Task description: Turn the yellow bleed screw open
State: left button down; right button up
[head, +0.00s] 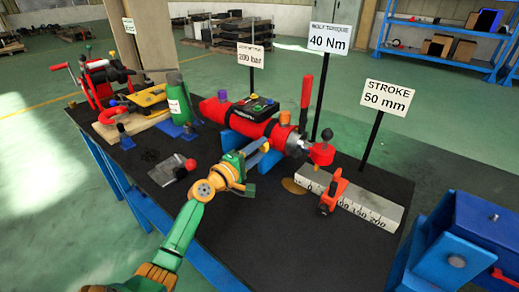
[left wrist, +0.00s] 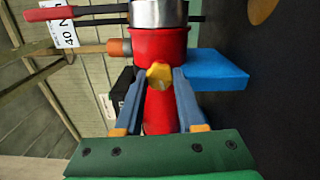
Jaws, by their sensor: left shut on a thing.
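The red cylinder (head: 262,127) lies in blue cradles (head: 270,160) on the black bench top. The yellow bleed screw (left wrist: 160,76) sticks out from the cylinder's side in the left wrist view, with a hexagonal head. My left gripper (left wrist: 160,82) is shut on this screw, one blue-grey finger on either side of its head. In the head view my left gripper (head: 258,148) reaches in at the cylinder's near side, and the fingers largely hide the screw. My right gripper is in neither view.
A steel ruler block (head: 365,203) with an orange slider lies to the right, near a red-knobbed fitting (head: 321,153). A green bottle (head: 178,98) and a hand pump (head: 100,82) stand at left. Signs on posts, such as the stroke sign (head: 386,97), rise behind.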

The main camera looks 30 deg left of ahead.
pick_arm(q)
jog(key=c, duration=0.5)
grip_release()
jog(key=shift+d+f, duration=0.1)
jog(key=shift+f, duration=0.05)
jog(key=shift+f, duration=0.1)
